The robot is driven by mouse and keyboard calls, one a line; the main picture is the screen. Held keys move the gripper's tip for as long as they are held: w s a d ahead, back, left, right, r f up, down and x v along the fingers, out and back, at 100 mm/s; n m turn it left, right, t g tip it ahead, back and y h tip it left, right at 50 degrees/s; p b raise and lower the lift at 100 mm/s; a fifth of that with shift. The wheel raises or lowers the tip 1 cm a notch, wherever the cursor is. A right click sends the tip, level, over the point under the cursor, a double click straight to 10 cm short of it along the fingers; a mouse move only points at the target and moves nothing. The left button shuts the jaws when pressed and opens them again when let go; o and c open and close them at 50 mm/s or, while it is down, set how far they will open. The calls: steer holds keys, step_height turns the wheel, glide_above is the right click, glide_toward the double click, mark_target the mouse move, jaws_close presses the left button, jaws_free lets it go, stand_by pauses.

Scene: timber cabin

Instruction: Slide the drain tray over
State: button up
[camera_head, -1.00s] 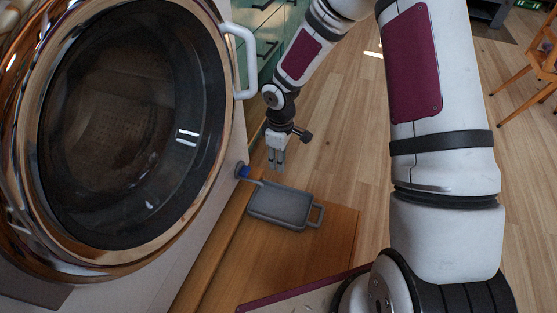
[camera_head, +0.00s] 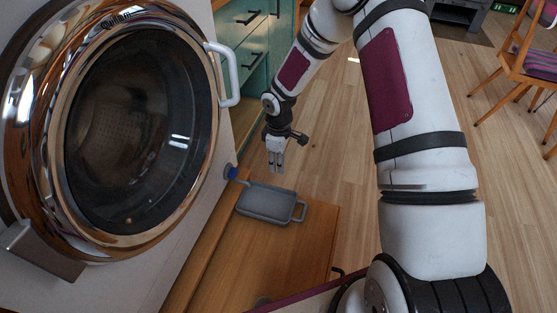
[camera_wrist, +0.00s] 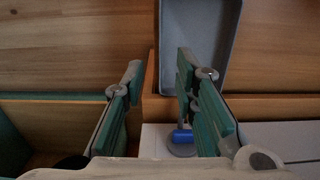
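The drain tray (camera_head: 268,204) is a shallow grey tray with a loop handle on its right end. It lies on a low wooden platform (camera_head: 272,252) beside the washing machine (camera_head: 190,225). My gripper (camera_head: 275,169) points down above the tray's far edge, apart from the handle. The tray (camera_wrist: 207,32) shows there at the top, beyond and partly behind the right finger. A blue fitting (camera_head: 231,172) on the machine's front is close to the tray's far left corner.
The machine's round door (camera_head: 140,130) is shut, with a white handle (camera_head: 232,78) sticking out near my arm. Green drawers (camera_head: 245,40) stand beyond it. Wooden floor lies open right of the platform. A wooden chair (camera_head: 525,65) stands at the far right.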

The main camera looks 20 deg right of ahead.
steer(key=b, duration=0.5)
glide_toward(274, 205)
steer(key=w+d+f, duration=0.1)
steer(key=f, duration=0.1)
steer(key=w+d+f, duration=0.1)
steer(key=w+f, duration=0.1)
steer(key=w+d+f, duration=0.1)
steer(key=f, duration=0.1)
steer(key=shift+w+d, duration=0.15)
steer(key=shift+w, duration=0.2)
jaws_close()
